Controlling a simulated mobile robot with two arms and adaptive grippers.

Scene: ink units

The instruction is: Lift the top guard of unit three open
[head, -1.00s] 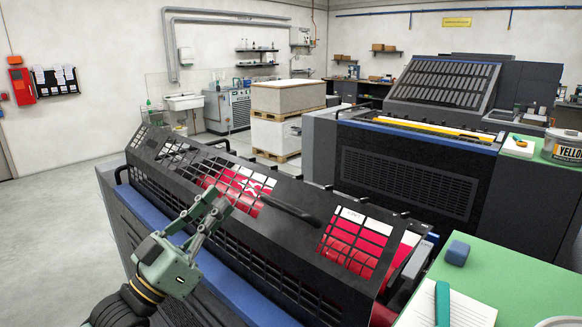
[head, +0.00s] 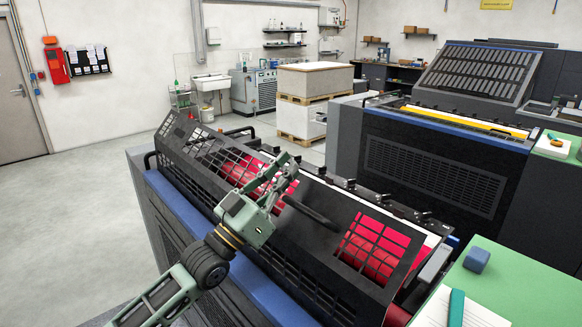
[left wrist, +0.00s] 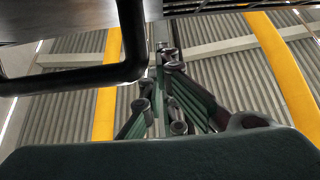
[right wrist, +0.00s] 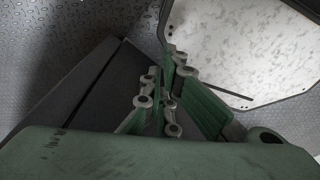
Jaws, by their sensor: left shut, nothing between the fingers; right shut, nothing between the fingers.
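The black top guard (head: 385,290) with its grid of slots lies over the red rollers (head: 372,245) of the near unit. Its unit number is not readable. A black bar handle (head: 312,213) stands out from the guard's sloping face. My left gripper (head: 286,170) is shut and empty, over the guard, up and left of the handle. In the left wrist view a black bar (left wrist: 75,85) runs just left of the shut fingers (left wrist: 165,70); I cannot tell if they touch. My right gripper (right wrist: 167,90) is shut and empty in its wrist view, off the head view.
A second press (head: 430,165) stands behind, across a narrow gap. A green-topped surface (head: 520,285) at right carries a blue block (head: 476,259) and a notepad (head: 470,310). Open floor (head: 70,220) lies at left. Patterned metal plate (right wrist: 60,50) shows below my right gripper.

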